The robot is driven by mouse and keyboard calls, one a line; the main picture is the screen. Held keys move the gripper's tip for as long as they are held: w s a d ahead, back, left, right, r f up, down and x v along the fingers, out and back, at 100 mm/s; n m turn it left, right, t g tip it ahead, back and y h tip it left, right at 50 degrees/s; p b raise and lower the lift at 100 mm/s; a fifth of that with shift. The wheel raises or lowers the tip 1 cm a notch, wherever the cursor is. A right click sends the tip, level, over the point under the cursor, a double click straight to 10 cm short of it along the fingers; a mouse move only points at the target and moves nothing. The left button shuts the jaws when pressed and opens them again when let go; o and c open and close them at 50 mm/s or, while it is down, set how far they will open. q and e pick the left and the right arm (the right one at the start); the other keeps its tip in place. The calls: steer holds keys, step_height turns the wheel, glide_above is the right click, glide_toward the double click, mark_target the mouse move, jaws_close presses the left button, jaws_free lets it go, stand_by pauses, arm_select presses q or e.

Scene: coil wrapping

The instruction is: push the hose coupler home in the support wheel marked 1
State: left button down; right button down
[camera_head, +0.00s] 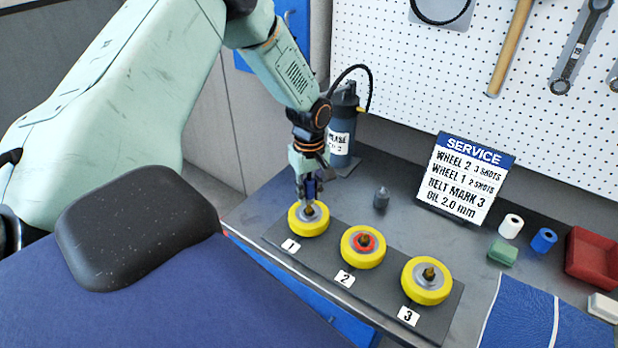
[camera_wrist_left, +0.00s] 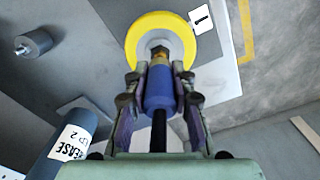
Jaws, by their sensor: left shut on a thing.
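The support wheel marked 1 (camera_head: 296,229) is a yellow ring with a grey hub at the left end of a dark base plate. It also shows in the left wrist view (camera_wrist_left: 137,40), beside its label 1. My left gripper (camera_head: 309,192) is directly above this wheel, pointing down. It is shut on the hose coupler (camera_wrist_left: 158,88), a blue cylinder with a brass tip. The brass tip meets the fitting (camera_wrist_left: 159,52) at the hub's middle; I cannot tell how deep it sits. My right gripper is not in view.
Wheel 2 (camera_head: 350,259) with a red hub and wheel 3 (camera_head: 418,296) stand along the same plate. A grease canister (camera_head: 341,135) stands behind the gripper. A small grey cylinder (camera_head: 381,198) and a service sign (camera_head: 464,180) are further right. A red tray (camera_head: 590,262) is at the right edge.

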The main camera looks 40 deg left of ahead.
mark_target(309, 180)
arm_select(q)
steer(key=shift+a, duration=0.1)
stand_by(0.3)
steer(key=shift+f+b, duration=0.3)
steer(key=shift+f, duration=0.1)
steer(key=shift+f+b, duration=0.55)
steer(key=shift+f, duration=0.45)
steer(key=c, duration=1)
jaws_free()
steer(key=shift+c, duration=0.2)
steer(key=shift+r, duration=0.1)
step_height(309, 180, up, 12)
steer(key=shift+f, duration=0.1)
